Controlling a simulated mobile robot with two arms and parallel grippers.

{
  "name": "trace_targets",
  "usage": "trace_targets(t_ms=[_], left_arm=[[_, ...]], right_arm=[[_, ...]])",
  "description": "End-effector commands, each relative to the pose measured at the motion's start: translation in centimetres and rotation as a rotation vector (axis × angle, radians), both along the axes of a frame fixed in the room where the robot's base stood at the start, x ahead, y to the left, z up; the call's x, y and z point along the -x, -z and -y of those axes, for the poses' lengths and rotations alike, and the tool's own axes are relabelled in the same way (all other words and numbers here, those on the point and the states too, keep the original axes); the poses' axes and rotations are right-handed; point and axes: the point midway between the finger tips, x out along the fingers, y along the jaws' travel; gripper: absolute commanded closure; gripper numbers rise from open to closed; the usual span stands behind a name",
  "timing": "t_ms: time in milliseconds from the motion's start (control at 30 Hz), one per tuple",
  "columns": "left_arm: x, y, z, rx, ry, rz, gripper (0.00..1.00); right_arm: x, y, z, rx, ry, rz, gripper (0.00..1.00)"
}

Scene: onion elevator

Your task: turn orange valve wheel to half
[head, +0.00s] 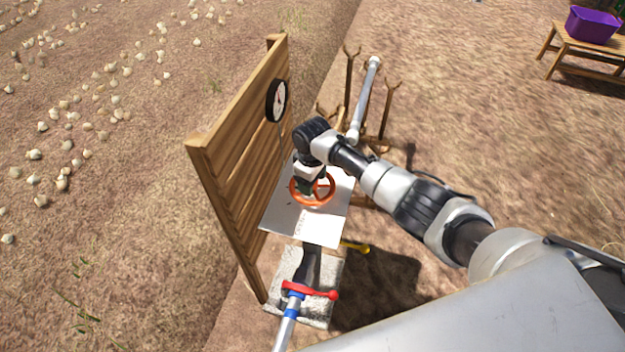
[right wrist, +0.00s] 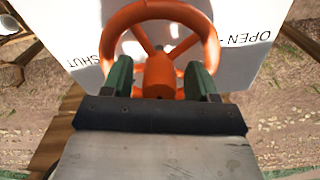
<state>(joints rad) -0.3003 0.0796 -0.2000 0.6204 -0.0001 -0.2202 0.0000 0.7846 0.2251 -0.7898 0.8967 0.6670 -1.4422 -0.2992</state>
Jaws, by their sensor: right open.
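The orange valve wheel (head: 312,188) sits over a pale plate (head: 295,222) in front of the wooden board in the head view. In the right wrist view the wheel (right wrist: 162,38) fills the upper middle, and the plate (right wrist: 85,25) behind it carries the words SHUT at left and OPEN at right. My right gripper (right wrist: 162,75) is open, with its green fingers on either side of the orange hub and lower spokes. In the head view my right gripper (head: 306,187) is over the wheel and hides part of it. My left gripper is not in view.
A slatted wooden board (head: 232,150) with a round gauge (head: 277,101) stands left of the wheel. A red-handled valve (head: 310,291) on a pipe and a yellow handle (head: 355,246) are nearer. A forked wooden rack (head: 387,105) holds a grey pipe behind. A purple tub (head: 592,25) sits on a bench.

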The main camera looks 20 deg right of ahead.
Motion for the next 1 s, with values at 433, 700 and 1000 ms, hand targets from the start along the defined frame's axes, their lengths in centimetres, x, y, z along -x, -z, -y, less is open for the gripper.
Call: trace_targets(t_ms=[433, 700, 1000], left_arm=[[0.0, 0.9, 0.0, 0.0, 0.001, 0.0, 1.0], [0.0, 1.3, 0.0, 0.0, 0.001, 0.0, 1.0], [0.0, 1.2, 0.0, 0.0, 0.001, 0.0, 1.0]], right_arm=[[-0.1, -7.4, 0.1, -0.001, 0.0, 0.004, 0.42], [0.0, -10.4, 0.0, 0.0, 0.001, 0.0, 0.42], [0.0, -10.6, 0.0, 0.001, 0.001, -0.001, 0.42]])
